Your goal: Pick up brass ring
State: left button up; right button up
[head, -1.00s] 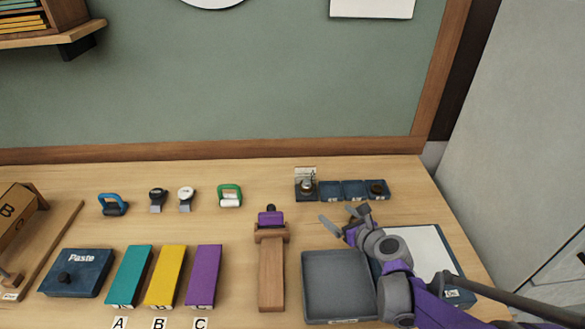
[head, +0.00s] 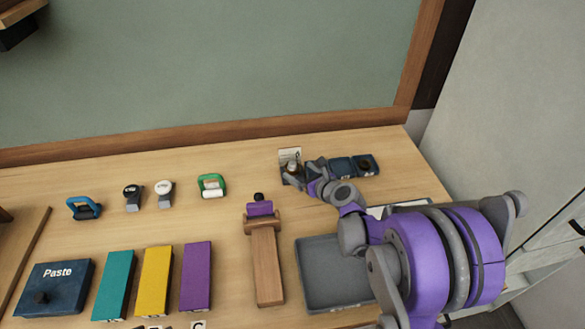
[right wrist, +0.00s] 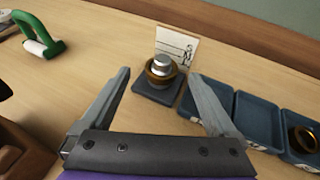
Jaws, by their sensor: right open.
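A brass ring (right wrist: 161,72) sits around a silver post on a small dark blue square base, in front of a small picture card (right wrist: 176,46). In the head view the post and base (head: 292,170) are partly covered by my gripper. Another dark brass ring (right wrist: 303,138) lies in the far right compartment of the blue tray (right wrist: 250,116); it shows small in the head view (head: 364,164). My right gripper (head: 304,173) is open and empty. In the right wrist view its fingers (right wrist: 160,76) point toward the post, one on each side of it, apart from the ring. My left gripper is not in view.
A green-handled tool (head: 211,186) and a wooden stand with a purple block (head: 262,208) are to the left. A grey tray (head: 330,288) lies in front. Several coloured blocks and a blue Paste box (head: 60,285) are further left.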

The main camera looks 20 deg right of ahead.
aim_at(295, 168)
jog(key=x, duration=0.4)
jog(key=shift+d+f, duration=0.1)
jog(key=shift+f, duration=0.1)
grip_shut()
